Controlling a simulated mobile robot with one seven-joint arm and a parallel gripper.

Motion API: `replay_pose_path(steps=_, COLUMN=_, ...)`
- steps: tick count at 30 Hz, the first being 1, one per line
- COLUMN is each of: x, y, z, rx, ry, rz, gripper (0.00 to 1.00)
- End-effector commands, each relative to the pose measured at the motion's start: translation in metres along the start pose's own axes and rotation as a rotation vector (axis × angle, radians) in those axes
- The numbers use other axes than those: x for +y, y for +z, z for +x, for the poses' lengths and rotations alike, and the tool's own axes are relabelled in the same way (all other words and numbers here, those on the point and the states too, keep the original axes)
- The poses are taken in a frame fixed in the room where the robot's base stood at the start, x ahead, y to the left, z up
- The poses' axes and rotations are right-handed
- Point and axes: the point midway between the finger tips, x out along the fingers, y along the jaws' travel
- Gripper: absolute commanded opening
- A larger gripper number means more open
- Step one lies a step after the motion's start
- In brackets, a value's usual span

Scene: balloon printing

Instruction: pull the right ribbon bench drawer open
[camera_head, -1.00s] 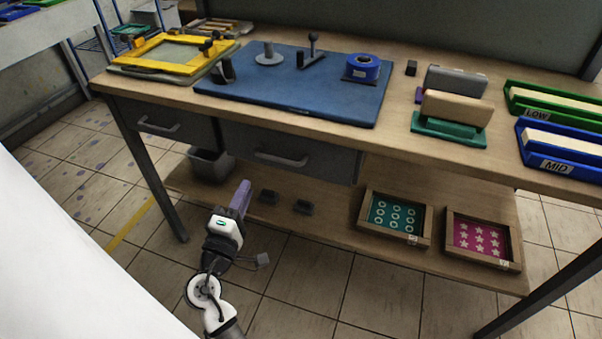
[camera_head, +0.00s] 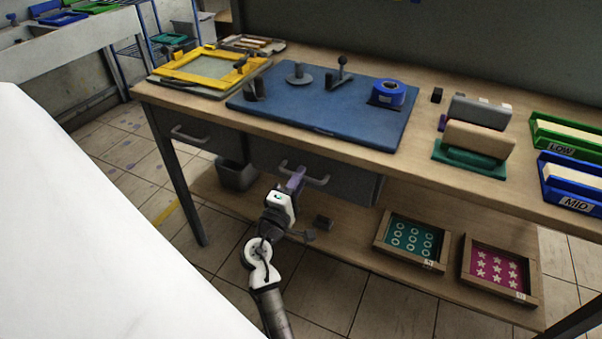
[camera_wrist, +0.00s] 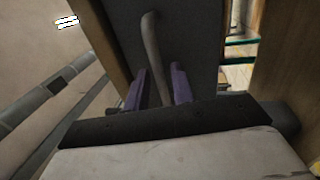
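The right ribbon bench drawer (camera_head: 350,186) is a dark grey front under the bench top and looks shut. Its pale bar handle (camera_head: 318,181) is partly hidden by my gripper (camera_head: 295,178), which is up at the left part of the handle. In the wrist view the drawer front (camera_wrist: 190,30) fills the upper middle, and the handle (camera_wrist: 153,45) runs down between the two purple fingers of my gripper (camera_wrist: 158,88). The fingers are apart, with visible gaps to the handle. I cannot tell how far they reach past the bar.
The left drawer (camera_head: 190,130) is shut beside it. A grey bin (camera_head: 237,174) stands on the lower shelf (camera_head: 355,228), with framed screens (camera_head: 411,241) to the right. A blue mat (camera_head: 300,118) with tools lies on the bench top. A white surface (camera_head: 90,230) fills the lower left.

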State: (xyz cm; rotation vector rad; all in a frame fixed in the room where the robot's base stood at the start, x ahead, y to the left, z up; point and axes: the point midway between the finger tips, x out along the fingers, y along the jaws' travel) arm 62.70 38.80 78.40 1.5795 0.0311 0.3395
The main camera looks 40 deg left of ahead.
Motion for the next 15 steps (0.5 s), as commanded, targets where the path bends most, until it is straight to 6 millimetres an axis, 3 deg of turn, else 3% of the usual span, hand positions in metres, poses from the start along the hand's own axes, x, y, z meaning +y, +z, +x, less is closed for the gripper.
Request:
replay_pose_path(steps=4, x=0.0003, y=0.0003, z=0.0110, rx=-0.001, ry=-0.001, rz=0.001, gripper=0.25)
replay_pose_path(steps=13, x=-0.0003, y=0.0002, z=0.0128, rx=0.000, ry=-0.001, rz=0.001, gripper=0.25)
replay_pose_path(steps=15, x=-0.0003, y=0.0003, z=0.0127, rx=0.000, ry=-0.001, rz=0.001, gripper=0.17)
